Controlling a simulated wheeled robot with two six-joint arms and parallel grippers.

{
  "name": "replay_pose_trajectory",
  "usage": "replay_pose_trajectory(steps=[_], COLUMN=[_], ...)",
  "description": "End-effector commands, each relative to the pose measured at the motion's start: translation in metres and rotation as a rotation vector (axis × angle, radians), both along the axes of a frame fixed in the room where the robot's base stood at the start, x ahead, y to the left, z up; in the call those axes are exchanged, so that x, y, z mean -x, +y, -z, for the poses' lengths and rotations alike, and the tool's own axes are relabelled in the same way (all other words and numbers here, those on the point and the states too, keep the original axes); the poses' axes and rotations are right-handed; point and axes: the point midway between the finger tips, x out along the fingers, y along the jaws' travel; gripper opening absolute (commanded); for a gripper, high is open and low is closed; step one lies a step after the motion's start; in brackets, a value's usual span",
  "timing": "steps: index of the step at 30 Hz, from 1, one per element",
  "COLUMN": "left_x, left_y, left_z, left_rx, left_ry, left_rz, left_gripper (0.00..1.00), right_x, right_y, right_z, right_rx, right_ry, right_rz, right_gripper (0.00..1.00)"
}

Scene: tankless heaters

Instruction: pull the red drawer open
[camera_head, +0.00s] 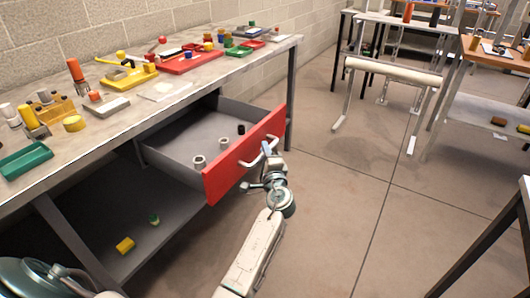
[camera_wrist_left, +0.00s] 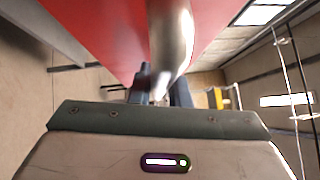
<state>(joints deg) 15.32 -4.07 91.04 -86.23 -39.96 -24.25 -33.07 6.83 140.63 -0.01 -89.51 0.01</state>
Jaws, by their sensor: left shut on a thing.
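The red drawer (camera_head: 240,160) under the workbench is pulled out, and its grey inside shows. Its front also shows as a red panel in the left wrist view (camera_wrist_left: 105,35). A silver bar handle (camera_head: 252,162) runs along the front and shows large in the left wrist view (camera_wrist_left: 171,35). My left gripper (camera_head: 268,150) is at the handle, with its fingers (camera_wrist_left: 161,88) on either side of the bar, shut on it. The fingertips are partly hidden by the handle. My right gripper is not in view.
Two pale rings (camera_head: 199,163) and a black cylinder (camera_head: 241,129) are in the drawer. The workbench top (camera_head: 130,115) carries trays, tools and small parts. A yellow piece (camera_head: 125,245) lies on the lower shelf. The floor (camera_head: 340,200) right of the drawer is clear.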

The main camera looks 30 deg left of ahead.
Motion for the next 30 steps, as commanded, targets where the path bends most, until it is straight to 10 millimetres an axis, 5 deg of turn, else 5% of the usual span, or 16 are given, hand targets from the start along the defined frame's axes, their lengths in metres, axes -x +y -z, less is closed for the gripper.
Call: replay_pose_trajectory(steps=[4, 14, 30], left_x=[0.0, 0.002, 0.056], left_y=[0.0, -0.002, -0.047], left_z=[0.001, 0.001, 0.011], left_rx=[0.001, 0.001, 0.003], left_ry=[0.001, 0.0, 0.001], left_rz=[0.0, 0.0, 0.0], left_gripper=[0.38, 0.38, 0.38], right_x=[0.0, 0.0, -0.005], right_y=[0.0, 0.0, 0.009], right_z=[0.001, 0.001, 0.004], right_rx=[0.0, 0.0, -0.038], right_ry=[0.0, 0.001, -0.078], right_rz=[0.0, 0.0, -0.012], right_gripper=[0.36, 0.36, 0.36])
